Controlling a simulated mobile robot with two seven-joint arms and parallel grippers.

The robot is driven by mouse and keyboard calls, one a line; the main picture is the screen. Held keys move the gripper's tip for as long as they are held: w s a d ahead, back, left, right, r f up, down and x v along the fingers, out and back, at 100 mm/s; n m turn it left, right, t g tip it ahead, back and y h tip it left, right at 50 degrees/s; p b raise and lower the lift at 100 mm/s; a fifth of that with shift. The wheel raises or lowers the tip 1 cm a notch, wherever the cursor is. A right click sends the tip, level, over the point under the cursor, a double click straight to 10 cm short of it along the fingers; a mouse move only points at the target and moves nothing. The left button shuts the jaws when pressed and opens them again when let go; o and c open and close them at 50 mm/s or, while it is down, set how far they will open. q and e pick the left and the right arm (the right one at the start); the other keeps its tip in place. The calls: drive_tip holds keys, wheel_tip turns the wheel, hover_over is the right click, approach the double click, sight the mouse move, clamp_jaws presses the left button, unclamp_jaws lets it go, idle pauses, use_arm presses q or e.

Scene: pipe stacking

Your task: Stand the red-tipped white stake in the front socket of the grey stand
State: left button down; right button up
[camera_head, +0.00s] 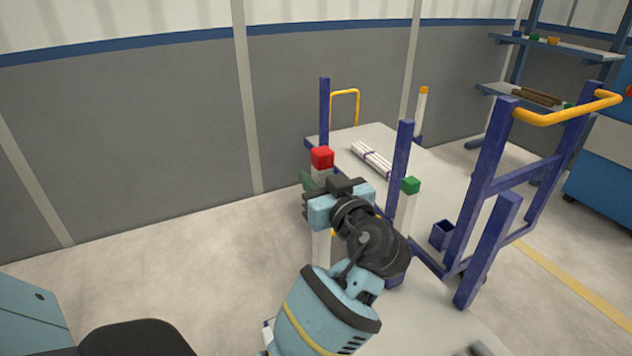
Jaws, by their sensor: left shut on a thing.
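The red-tipped white stake (321,158) stands about upright at the middle of the view. My left gripper (317,203) is shut around its upper part, just below the red tip. White shaft shows above and below the fingers. The stake's lower end is close to my arm, and I cannot tell what it touches. The grey stand (432,178) has a flat grey top and blue posts, and lies behind and right of the gripper. A small open blue square socket (443,235) is at its right side. I cannot make out which socket is the front one. My right gripper is not in view.
A green-tipped white stake (406,205) stands just right of my left gripper, beside a blue post (401,150). A yellow-tipped stake (421,115) stands farther back. White rods (371,158) lie on the stand. A yellow-handled blue frame (530,165) rises at right. Floor at left is clear.

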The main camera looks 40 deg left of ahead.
sight(318, 149)
use_arm(q)
drive_tip(key=shift+r+p, duration=0.7)
drive_tip(key=shift+r, duration=0.65)
drive_tip(key=shift+r+p, duration=0.55)
drive_tip(key=shift+r, duration=0.35)
drive_tip(key=shift+r+p, duration=0.55)
drive_tip(key=shift+r, duration=0.3)
drive_tip(key=shift+r+p, duration=0.5)
drive_tip(key=shift+r, duration=0.25)
drive_tip(key=shift+f, duration=0.1)
